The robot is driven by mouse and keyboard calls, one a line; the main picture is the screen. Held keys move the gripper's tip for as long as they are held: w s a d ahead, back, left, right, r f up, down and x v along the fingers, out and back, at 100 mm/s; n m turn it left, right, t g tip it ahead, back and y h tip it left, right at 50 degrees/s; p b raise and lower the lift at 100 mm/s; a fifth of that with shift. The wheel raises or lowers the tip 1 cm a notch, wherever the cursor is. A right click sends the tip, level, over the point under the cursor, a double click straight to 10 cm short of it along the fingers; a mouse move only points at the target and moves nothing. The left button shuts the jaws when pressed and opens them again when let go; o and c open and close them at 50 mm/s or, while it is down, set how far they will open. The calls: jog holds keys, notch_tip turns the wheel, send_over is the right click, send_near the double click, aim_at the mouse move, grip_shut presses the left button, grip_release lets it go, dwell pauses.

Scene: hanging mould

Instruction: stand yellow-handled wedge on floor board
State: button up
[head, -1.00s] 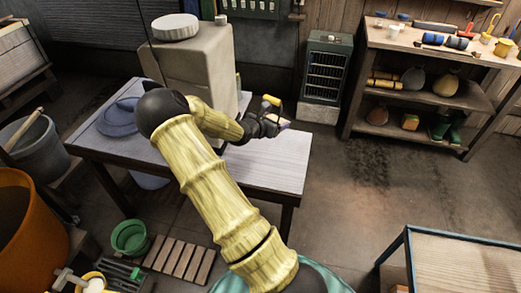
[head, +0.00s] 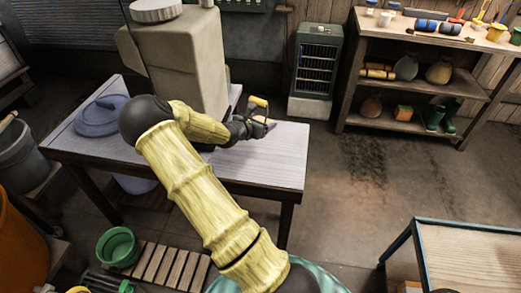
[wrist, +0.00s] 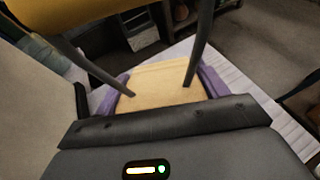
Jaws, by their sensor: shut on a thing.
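The yellow-handled wedge shows in the wrist view as a pale wooden block (wrist: 162,86). Two dark rods join it to a thick yellow handle (wrist: 75,14). In the head view the yellow handle (head: 258,101) stands just above my gripper (head: 262,126). My gripper's purple-tipped fingers (wrist: 161,92) are shut on the block from both sides. The wedge is held over or beside the right part of the table; I cannot tell its height above the top.
The large grey mould (head: 180,62) hangs or stands over the table (head: 283,165), close left of my gripper. A green bucket (head: 118,247) is beside the floor board. A heater (head: 315,72) and shelf (head: 440,95) stand behind. A blue-edged bench (head: 465,255) is at lower right.

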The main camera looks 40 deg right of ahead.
send_over(261, 147)
jog(key=shift+a+f, duration=0.1)
jog(key=shift+f, duration=3)
jog(key=shift+f, duration=1.85)
jog(key=shift+f, duration=0.2)
jog(key=o, duration=1)
jog(key=shift+o, duration=0.2)
jog(key=shift+r, duration=0.1)
